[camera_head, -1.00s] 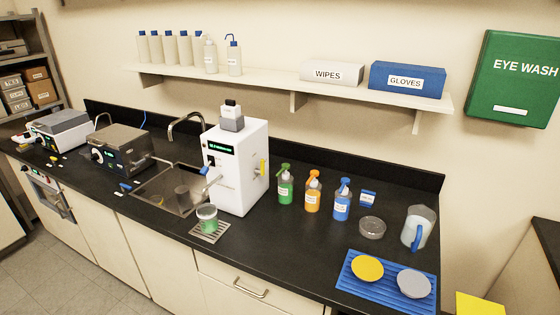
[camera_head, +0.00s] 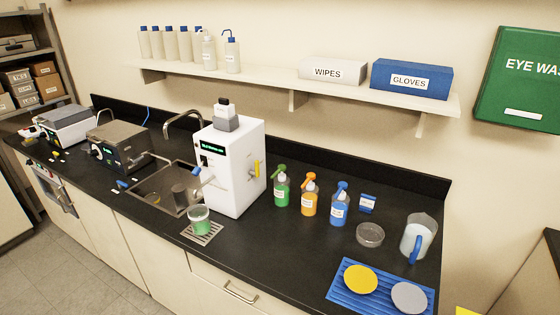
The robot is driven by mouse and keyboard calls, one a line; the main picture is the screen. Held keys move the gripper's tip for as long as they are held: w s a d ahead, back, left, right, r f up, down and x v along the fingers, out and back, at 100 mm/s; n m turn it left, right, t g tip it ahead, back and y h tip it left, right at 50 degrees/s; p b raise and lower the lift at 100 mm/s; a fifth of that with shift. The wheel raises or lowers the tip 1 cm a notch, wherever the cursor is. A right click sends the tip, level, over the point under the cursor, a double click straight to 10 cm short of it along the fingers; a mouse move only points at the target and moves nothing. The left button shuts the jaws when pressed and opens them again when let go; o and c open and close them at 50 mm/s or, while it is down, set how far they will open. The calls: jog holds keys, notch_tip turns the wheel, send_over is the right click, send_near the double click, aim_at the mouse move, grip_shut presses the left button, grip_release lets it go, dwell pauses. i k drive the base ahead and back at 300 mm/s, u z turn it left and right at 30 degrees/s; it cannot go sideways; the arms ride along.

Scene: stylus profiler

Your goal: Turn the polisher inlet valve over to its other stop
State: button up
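The white polisher (camera_head: 233,170) stands on the black bench beside the sink, with a small green display on its front. A yellow lever (camera_head: 257,169), which looks like the inlet valve handle, is on its right side and stands close to upright. The beaker stands on a drip grate (camera_head: 204,236). My gripper is not in view.
Spray bottles in green (camera_head: 281,189), orange (camera_head: 309,195) and blue (camera_head: 339,206) stand right of the polisher. A glass dish (camera_head: 370,235), a pitcher (camera_head: 417,238) and a blue mat (camera_head: 336,292) with two discs are farther right. A shelf (camera_head: 270,88) hangs above.

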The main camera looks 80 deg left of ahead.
aim_at(257, 173)
jog(key=z, duration=0.45)
jog(key=k, duration=1.4)
jog(key=u, duration=2.2)
